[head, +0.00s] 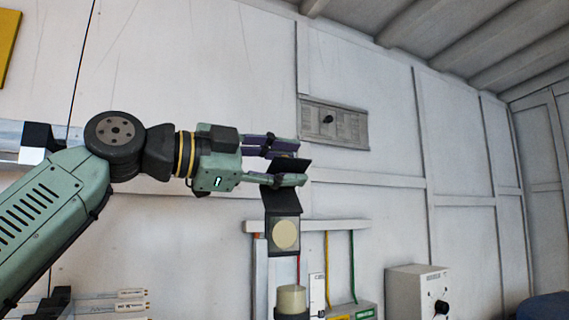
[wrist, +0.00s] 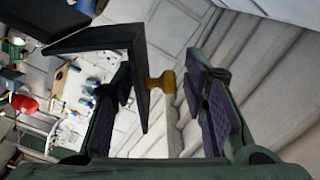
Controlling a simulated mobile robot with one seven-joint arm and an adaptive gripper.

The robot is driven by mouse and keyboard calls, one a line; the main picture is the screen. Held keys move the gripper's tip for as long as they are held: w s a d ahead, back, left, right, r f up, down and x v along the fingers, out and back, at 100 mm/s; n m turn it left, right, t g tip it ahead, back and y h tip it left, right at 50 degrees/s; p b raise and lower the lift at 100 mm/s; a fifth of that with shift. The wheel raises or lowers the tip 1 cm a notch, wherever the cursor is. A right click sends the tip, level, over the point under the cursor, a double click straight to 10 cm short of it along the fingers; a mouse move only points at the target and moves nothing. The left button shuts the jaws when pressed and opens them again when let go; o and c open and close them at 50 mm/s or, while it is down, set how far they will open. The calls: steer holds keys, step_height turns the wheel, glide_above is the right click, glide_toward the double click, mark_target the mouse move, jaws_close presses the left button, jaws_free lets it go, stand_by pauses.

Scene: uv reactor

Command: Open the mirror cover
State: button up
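The mirror cover (head: 286,197) is a dark flat panel in the head view. It rises at a slant above a dark square mirror housing (head: 272,251) with a round cream face. In the wrist view the cover (wrist: 143,62) is a dark, thin-edged panel with a small brass knob (wrist: 162,82) on its right side. My gripper (head: 301,163) is at the cover's upper part, its fingers apart above and below. In the wrist view my gripper (wrist: 163,78) is open; the knob lies between the fingers with a gap on its right. Contact at the left finger is unclear.
Below the housing stands a cream cylinder (head: 291,299) on a dark holder, beside a white upright scale (head: 317,292). A white control box (head: 417,291) with a black knob is at the lower right. A grey wall plate (head: 345,124) hangs behind my gripper.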

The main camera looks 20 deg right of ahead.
steer(key=shift+a, duration=0.1)
steer(key=a, duration=1.1)
steer(key=shift+s+a, duration=0.4)
steer(key=shift+s, duration=0.05)
